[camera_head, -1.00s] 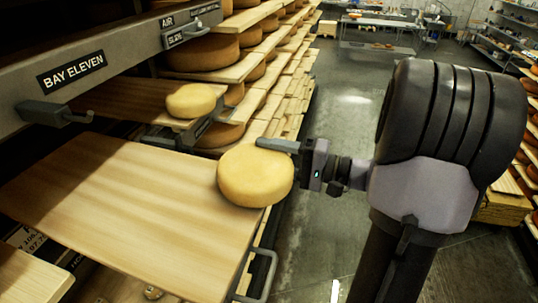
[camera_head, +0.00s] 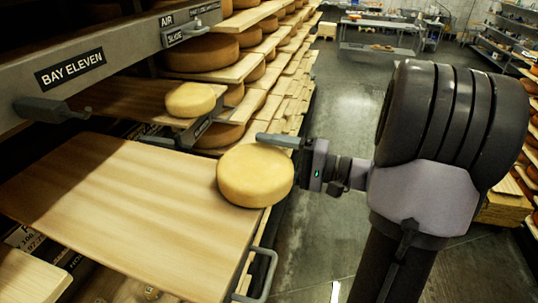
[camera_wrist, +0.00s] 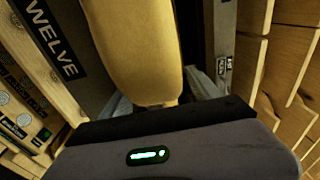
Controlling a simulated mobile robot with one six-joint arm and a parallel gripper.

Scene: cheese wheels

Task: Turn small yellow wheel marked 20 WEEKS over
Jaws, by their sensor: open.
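A yellow cheese wheel (camera_head: 256,177) lies flat at the right end of a pulled-out wooden board (camera_head: 120,205), partly over its edge. I see no 20 WEEKS mark on it. My gripper (camera_head: 283,150) is open at the wheel's right side. One finger shows beyond the wheel's far rim, with a small gap; the other is hidden. In the wrist view, the wheel's pale side (camera_wrist: 137,45) stands between the two fingers, close to the palm. A second small yellow wheel (camera_head: 190,100) lies on a shelf board farther back.
A grey rail with a BAY ELEVEN label (camera_head: 70,70) runs above the board at left. Brown wheels (camera_head: 203,53) fill the racks behind. A metal handle (camera_head: 262,275) sticks out at the board's near right edge. The board's left part is bare; open floor lies to the right.

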